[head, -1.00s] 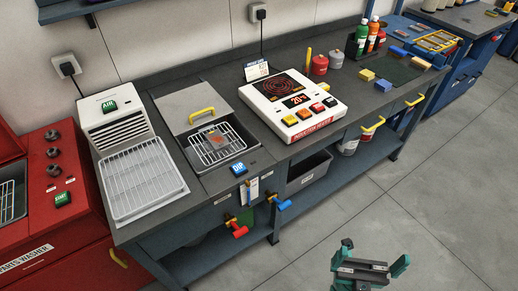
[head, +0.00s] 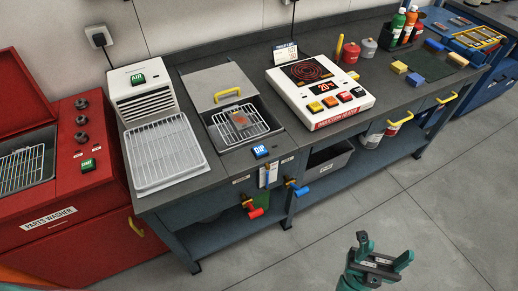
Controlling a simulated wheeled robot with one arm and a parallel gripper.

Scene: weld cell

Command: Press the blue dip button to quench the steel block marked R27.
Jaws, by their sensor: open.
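The blue DIP button (head: 260,151) is on the bench top, at the front edge of the quench tank (head: 217,117). The tank's grey lid with a yellow handle is raised. A wire rack (head: 253,129) sits in the tank, with a small orange-brown block (head: 240,121) on it. Its marking is too small to read, so I cannot tell if it is R27. My gripper (head: 384,252) is open and empty over the floor, in front of the bench and apart from the button, to its lower right.
An induction heater (head: 339,120) stands right of the tank. An air unit (head: 141,92) with a wire tray (head: 158,172) stands left of it. A red parts washer (head: 68,219) is at the far left. Valve handles (head: 299,190) stick out from the bench front. The floor before the bench is clear.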

